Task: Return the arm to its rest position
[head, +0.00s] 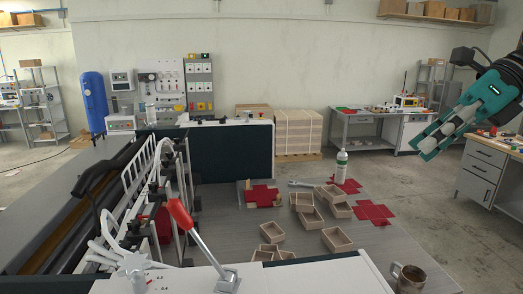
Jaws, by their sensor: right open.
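My right gripper (428,146) is raised in the upper right of the head view, with its teal and grey arm coming in from the right edge. It is open and empty, well above the table and apart from everything on it. My left gripper does not show in this view.
The grey table (225,230) holds several small open boxes (337,239), red cross-shaped blanks (374,212), a white bottle (341,166) and a metal mug (408,277). A machine with a red-handled lever (181,215) stands at left. A drawer cabinet (483,175) stands at right.

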